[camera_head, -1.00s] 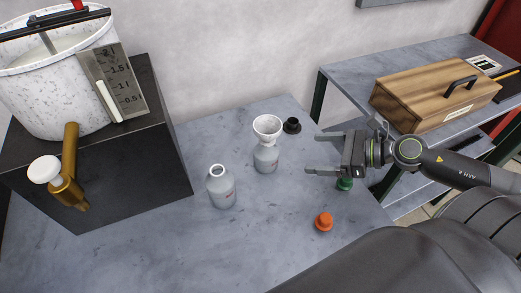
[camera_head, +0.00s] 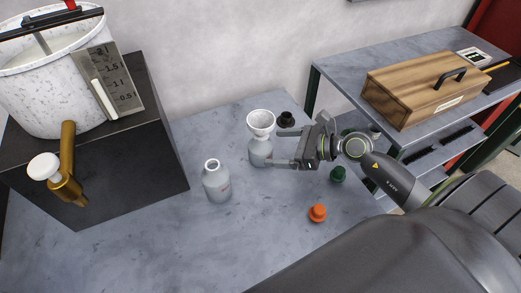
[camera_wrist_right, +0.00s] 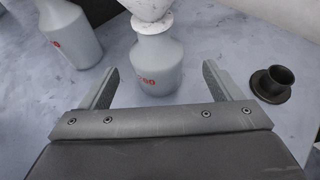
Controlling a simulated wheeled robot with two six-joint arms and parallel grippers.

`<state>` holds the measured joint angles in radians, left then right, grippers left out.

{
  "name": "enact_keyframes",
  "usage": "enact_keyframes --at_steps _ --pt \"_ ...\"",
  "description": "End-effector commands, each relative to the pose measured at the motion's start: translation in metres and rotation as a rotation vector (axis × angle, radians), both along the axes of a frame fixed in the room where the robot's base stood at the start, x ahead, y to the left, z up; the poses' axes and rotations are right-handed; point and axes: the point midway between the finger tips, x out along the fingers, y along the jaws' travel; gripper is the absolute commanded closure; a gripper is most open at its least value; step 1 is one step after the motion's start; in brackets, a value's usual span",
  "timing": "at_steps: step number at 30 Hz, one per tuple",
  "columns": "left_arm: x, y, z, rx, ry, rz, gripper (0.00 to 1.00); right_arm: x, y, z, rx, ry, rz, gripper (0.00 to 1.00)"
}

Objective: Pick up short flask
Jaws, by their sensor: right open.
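A grey flask (camera_head: 260,154) with a white speckled funnel (camera_head: 261,121) in its neck stands upright on the table; it looks like the shorter of two flasks. My right gripper (camera_head: 275,147) is open just to its right, fingers pointing at it. In the right wrist view the flask (camera_wrist_right: 157,62) stands between and just beyond the open fingertips, not gripped, with the funnel (camera_wrist_right: 148,8) cut off by the top edge. The other grey flask (camera_head: 217,183), open at the top, stands to the left; it also shows in the wrist view (camera_wrist_right: 70,35). My left gripper is not in view.
A black cap (camera_head: 286,120) lies behind the gripper, a green cap (camera_head: 338,174) and an orange cap (camera_head: 317,213) in front. A white bucket (camera_head: 60,95) with a brass tap stands on a black block (camera_head: 130,160) at left. A wooden box (camera_head: 420,95) is on the right shelf.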

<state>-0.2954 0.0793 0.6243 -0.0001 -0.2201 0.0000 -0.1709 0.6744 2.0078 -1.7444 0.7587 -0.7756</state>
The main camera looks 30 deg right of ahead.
Motion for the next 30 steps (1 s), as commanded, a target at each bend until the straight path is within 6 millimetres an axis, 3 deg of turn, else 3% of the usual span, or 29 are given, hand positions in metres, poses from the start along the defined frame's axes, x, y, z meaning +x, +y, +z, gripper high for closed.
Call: enact_keyframes --at_steps 13,24,30 --pt "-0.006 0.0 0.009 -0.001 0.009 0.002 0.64 0.02 0.02 -0.009 0.001 0.0 0.0 0.15" --pt "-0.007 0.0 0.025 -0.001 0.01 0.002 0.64 0.047 0.048 -0.022 0.001 0.0 0.0 0.15" --pt "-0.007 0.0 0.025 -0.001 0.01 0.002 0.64 0.051 0.051 -0.026 -0.001 -0.001 0.0 0.15"
